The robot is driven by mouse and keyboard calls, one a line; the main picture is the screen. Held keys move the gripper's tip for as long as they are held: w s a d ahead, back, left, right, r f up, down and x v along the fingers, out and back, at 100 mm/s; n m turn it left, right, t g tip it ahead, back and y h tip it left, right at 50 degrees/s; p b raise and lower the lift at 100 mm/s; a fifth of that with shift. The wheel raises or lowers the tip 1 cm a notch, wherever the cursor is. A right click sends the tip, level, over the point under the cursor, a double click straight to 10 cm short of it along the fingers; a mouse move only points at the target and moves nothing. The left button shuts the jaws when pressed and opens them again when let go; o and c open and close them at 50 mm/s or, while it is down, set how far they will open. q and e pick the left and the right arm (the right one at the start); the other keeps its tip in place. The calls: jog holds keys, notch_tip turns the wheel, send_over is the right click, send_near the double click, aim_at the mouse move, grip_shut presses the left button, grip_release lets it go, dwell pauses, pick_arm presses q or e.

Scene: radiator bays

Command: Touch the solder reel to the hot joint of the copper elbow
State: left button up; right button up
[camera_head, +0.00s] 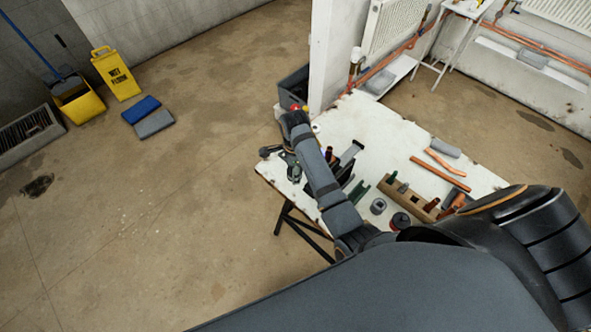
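A small grey ring-shaped reel (378,206), which looks like the solder reel, sits on the near part of the white workbench (385,125). Copper pieces (440,172) lie toward the bench's right side; I cannot tell which, if any, is the elbow with the hot joint. My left arm reaches across the bench toward its far left corner. My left gripper (291,124) is around the far end of that arm, too small and dark to show its fingers. My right arm fills the lower right, and its gripper is not in view.
A wooden block with pieces in it (408,196) and a dark round pot (400,221) stand near the reel. A white partition (335,55) rises behind the bench. A yellow wet-floor sign (117,75) stands at the back left. The left floor is mostly clear.

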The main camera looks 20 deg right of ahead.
jog(key=shift+r, duration=2.05)
